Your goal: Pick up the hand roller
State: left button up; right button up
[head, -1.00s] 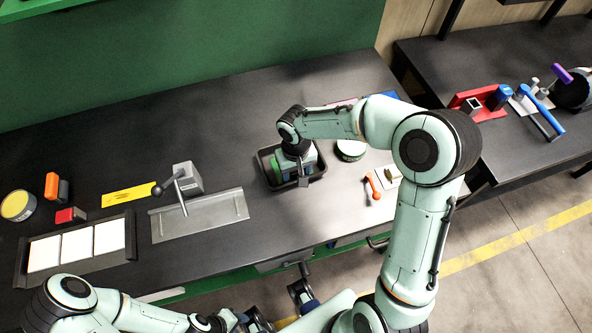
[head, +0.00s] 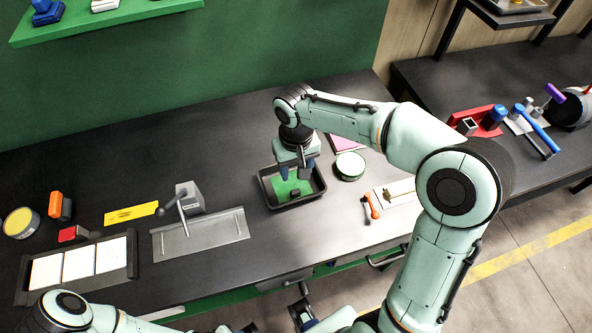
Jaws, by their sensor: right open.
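My right gripper (head: 298,172) points down over a dark tray (head: 267,203) and is open, its fingers apart. The tray has a green floor, and a small dark block (head: 295,192) shows in it below the fingers; I cannot tell what it is. A small tool with an orange handle (head: 373,207) and a grey end lies right of the tray, apart from the gripper. It may be the hand roller, but it is too small to be sure. My left arm shows at the lower left; its gripper is not clearly seen at the bottom edge.
A round green tin (head: 349,166) and a pink sheet (head: 347,142) are beside the tray. A grey plate with a clamp (head: 205,238) and a rack of white tiles (head: 131,257) stand left. A second bench (head: 440,80) holds tools. The table's back left is clear.

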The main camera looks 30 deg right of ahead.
aim_at(60, 208)
jog(key=k, duration=1)
